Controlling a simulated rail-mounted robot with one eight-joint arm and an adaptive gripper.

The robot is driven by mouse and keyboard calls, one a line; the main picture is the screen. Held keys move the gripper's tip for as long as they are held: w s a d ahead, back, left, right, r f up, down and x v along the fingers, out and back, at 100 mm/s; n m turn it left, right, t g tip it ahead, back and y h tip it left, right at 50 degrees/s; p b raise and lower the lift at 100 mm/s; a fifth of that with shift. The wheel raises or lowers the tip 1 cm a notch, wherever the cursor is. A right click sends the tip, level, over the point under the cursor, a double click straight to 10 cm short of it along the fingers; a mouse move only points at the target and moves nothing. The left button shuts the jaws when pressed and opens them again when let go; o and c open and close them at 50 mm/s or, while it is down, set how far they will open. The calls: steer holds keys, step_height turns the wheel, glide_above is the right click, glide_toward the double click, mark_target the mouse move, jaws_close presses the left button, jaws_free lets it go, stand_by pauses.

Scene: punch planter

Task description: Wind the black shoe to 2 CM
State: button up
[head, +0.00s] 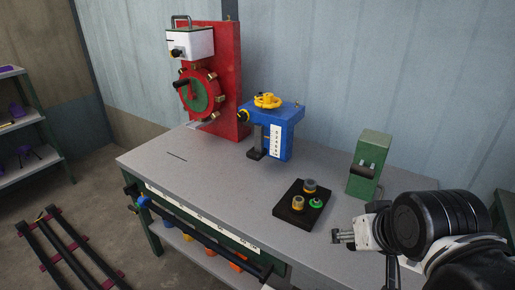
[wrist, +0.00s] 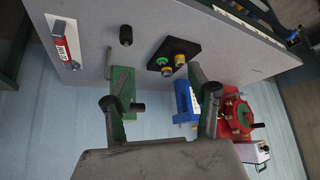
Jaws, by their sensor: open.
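The blue device (head: 285,119) stands toward the back of the bench, with a yellow handwheel (head: 267,101) on top. The black shoe (head: 256,155) is at the foot of a dark upright on its left front, low over the bench top. A white scale strip (head: 275,140) with marks too small to read runs beside it. In the wrist view the blue device (wrist: 184,103) shows partly between my fingers; the shoe cannot be made out. My gripper (head: 343,238) is open and empty at the bench's right, well apart from the device. Its fingers also show in the wrist view (wrist: 157,100).
A black tray (head: 288,213) with several knobs, one green-topped, lies between my gripper and the blue device. A green device (head: 370,165) stands behind my gripper. A tall red machine (head: 230,75) with a wheel stands at the back left. The bench's front left is clear.

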mark_target(271, 104)
stand_by(0.5)
